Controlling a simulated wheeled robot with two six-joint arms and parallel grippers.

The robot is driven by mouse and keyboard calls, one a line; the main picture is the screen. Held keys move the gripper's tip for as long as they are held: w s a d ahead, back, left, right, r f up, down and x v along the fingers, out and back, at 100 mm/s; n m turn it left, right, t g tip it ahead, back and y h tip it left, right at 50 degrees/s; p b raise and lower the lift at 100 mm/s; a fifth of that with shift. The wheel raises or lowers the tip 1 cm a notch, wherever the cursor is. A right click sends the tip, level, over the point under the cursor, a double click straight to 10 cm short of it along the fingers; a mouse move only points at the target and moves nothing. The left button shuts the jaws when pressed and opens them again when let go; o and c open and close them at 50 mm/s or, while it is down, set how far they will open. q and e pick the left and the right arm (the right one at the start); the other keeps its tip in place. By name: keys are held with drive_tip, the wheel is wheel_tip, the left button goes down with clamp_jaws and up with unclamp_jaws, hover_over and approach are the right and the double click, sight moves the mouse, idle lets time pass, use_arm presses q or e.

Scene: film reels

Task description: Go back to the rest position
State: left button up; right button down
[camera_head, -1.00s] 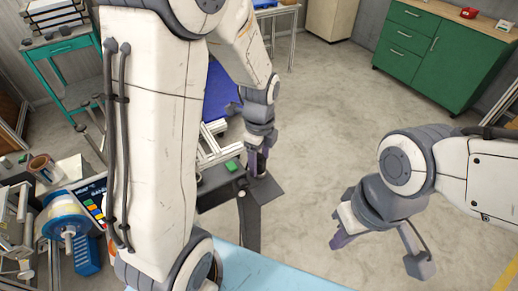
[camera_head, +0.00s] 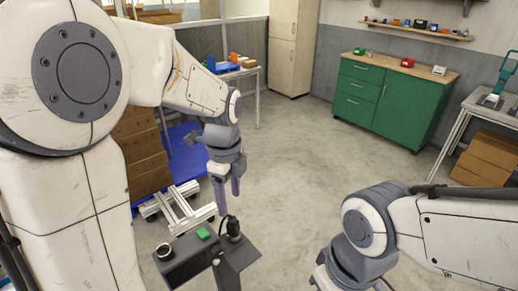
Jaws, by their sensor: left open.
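My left gripper (camera_head: 227,200) points downward near the middle of the view. Its two purple-grey fingers are apart, with nothing seen between them. In the picture it shows just above a dark box-like stand (camera_head: 184,262) with a green button (camera_head: 203,233); I cannot tell the exact gap in depth. My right gripper (camera_head: 322,282) is only partly in view at the bottom edge; its fingers are cut off. No film reel shows now.
A green cabinet (camera_head: 375,100) with a wooden top stands at the back right. A metal table (camera_head: 470,110) is at the right. The grey floor (camera_head: 300,150) between is clear.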

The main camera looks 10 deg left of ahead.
use_arm(q)
drive_tip(key=s+d+f+n, duration=0.1)
drive_tip(key=s+d+n, duration=0.5)
drive_tip(key=s, duration=0.3)
drive_tip(key=s+d+f+n+h, duration=0.1)
drive_tip(key=s+d+n, duration=0.5)
drive_tip(key=s, duration=0.3)
drive_tip(key=shift+d+f+b, duration=0.2)
drive_tip(key=shift+b, duration=0.25)
idle(0.4)
